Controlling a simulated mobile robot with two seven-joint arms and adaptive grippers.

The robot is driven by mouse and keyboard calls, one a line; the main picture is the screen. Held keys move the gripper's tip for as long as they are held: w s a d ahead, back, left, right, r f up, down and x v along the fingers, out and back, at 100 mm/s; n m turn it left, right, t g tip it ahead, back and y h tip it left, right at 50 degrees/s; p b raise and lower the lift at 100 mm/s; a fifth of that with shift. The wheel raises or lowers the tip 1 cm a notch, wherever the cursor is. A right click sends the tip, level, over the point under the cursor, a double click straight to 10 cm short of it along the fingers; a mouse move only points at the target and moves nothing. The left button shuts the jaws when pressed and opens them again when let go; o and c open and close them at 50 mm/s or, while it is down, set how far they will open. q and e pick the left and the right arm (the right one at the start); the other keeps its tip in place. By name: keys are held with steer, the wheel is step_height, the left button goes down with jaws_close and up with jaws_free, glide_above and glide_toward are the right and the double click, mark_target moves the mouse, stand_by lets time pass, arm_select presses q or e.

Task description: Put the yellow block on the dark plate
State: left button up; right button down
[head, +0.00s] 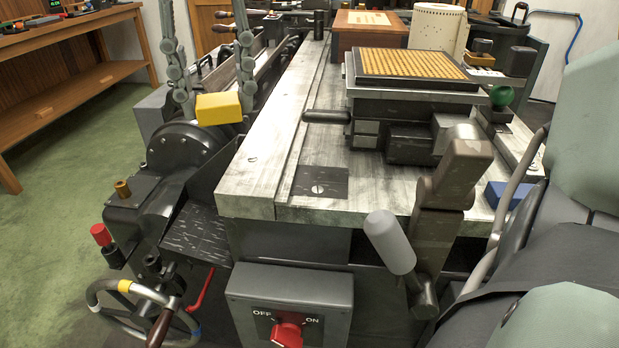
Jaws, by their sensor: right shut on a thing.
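The yellow block (219,108) is held between the fingertips of my right gripper (214,106). Its two grey-green fingers come down from the top edge of the picture, and the hand above them is out of view. The block shows in front of the machine's round dark housing, left of the pale metal bed; its height above the housing is hard to tell. The dark plate (320,181) is a flat dark rectangle with a screw, set on the near part of the bed. It is bare, to the right of and below the block. My left gripper is not in view.
A raised block with a yellow grid top (411,65) stands behind the plate, with a dark handle (327,117) jutting left. A brown-grey crank (440,215) stands at the right, near a blue block (505,194). The bed left of the plate is clear.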

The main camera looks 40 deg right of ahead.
steer(key=shift+s+d+f, duration=0.15)
steer(key=shift+d+f, duration=0.1)
glide_above(318, 179)
steer(key=f, duration=0.6)
steer(key=shift+a+f+p, duration=0.15)
steer(key=shift+a+p, duration=0.05)
steer(key=shift+p, duration=0.2)
steer(key=shift+d+f, duration=0.15)
steer(key=shift+s+f, duration=0.1)
steer(key=shift+f, duration=0.3)
step_height(318, 179, down, 2)
steer(key=shift+f, duration=0.55)
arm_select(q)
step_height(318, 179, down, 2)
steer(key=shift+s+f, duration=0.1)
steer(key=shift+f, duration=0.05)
arm_select(e)
steer(key=shift+f, duration=0.1)
